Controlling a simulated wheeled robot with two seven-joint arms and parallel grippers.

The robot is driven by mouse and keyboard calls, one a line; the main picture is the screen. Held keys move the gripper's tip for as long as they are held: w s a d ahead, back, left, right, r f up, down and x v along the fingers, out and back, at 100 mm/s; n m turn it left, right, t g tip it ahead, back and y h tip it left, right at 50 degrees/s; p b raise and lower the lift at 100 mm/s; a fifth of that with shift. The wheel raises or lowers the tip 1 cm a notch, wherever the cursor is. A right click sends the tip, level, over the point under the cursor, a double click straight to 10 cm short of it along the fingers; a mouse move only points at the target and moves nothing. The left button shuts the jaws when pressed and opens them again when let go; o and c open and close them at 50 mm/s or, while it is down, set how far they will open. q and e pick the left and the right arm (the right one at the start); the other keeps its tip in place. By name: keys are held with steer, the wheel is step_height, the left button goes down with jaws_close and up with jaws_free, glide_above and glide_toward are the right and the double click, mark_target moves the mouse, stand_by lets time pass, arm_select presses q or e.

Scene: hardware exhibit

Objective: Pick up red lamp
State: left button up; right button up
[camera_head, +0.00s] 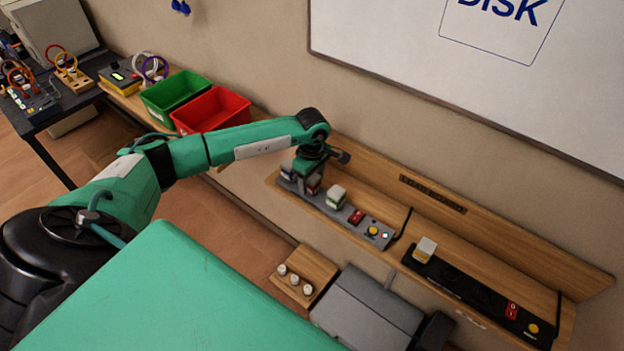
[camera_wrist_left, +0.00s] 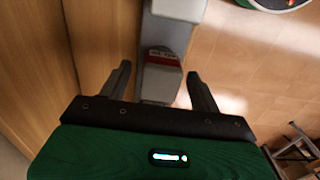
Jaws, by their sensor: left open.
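The red lamp (camera_head: 313,184), a small block with a pale top and red below, stands on the left part of the grey panel (camera_head: 335,210) on the wall shelf; my arm partly hides it. In the left wrist view, a red and pale block (camera_wrist_left: 163,57), apparently this lamp, shows between and ahead of my fingers. My left gripper (camera_head: 306,168) is above the left end of the panel, close to the lamp. In the wrist view my left gripper (camera_wrist_left: 160,88) has its fingers apart with nothing clasped. My right gripper is not in view.
A red switch (camera_head: 356,216) and yellow button (camera_head: 373,231) follow on the panel. A black panel (camera_head: 470,287) bears a pale block (camera_head: 425,250). Red (camera_head: 211,110) and green (camera_head: 175,95) bins stand left.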

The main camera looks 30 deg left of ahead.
arm_select(q)
steer(key=c, duration=1.1)
steer(key=shift+r, duration=0.1)
steer(key=shift+r+b, duration=0.3)
steer(key=shift+r, duration=0.25)
step_height(320, 180, up, 19)
steer(key=b, duration=0.5)
steer(key=shift+f, duration=0.15)
